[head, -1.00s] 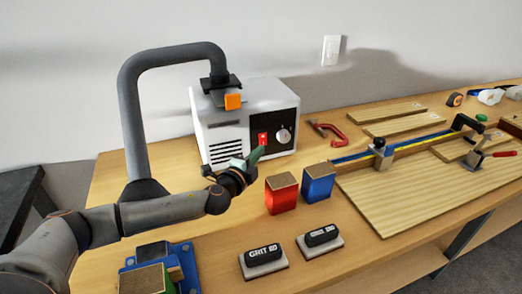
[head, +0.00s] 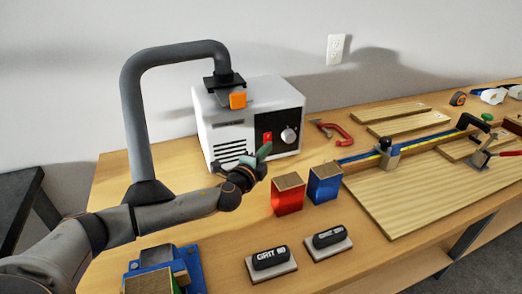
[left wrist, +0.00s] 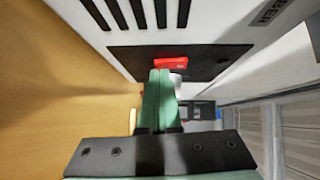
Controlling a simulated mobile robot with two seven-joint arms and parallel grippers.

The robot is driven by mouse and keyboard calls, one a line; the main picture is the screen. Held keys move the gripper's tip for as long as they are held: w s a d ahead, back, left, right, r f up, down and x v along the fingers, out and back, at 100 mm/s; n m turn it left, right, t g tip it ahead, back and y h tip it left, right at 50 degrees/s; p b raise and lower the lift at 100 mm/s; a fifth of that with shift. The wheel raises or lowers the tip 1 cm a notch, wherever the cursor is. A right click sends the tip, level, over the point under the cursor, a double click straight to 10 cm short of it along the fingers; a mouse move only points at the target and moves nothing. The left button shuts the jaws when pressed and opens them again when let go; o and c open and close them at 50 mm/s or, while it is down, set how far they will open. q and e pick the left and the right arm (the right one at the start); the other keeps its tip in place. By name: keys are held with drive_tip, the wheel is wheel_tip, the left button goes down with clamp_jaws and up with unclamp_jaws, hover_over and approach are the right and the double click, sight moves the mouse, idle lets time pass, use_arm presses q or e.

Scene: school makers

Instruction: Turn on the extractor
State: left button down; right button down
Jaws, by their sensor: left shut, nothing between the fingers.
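The extractor (head: 228,135) is a white box with a dark front panel, standing at the back left of the bench. Its panel carries a red rocker switch (head: 267,137) and a round knob (head: 288,135). My left gripper (head: 264,151) is shut and empty, with its green fingers just in front of and below the switch. In the left wrist view the closed fingertips (left wrist: 160,76) point at the red switch (left wrist: 170,63) and partly overlap its lower edge. I cannot tell whether they touch it or which way the switch is set. My right gripper is not in view.
A grey hose (head: 135,110) arches to the extractor's top. Red (head: 287,199) and blue (head: 323,187) blocks stand close right of my left gripper. Two sanding blocks (head: 270,259) (head: 328,237) lie in front. A red clamp (head: 335,130) lies right of the extractor.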

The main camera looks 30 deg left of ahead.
use_arm(q)
drive_tip(key=shift+f, duration=0.1)
drive_tip(key=shift+a, duration=0.25)
drive_tip(key=shift+d, duration=0.15)
drive_tip(key=shift+r, duration=0.45)
wheel_tip(320, 180, up, 3)
drive_tip(key=shift+r+p, duration=0.1)
drive_tip(key=shift+p, duration=0.65)
drive_tip(key=s+d+r+p, duration=0.2)
drive_tip(key=s+d+r, duration=0.4)
drive_tip(key=s+r, duration=0.3)
drive_tip(key=s, duration=0.3)
drive_tip(key=shift+s, duration=0.35)
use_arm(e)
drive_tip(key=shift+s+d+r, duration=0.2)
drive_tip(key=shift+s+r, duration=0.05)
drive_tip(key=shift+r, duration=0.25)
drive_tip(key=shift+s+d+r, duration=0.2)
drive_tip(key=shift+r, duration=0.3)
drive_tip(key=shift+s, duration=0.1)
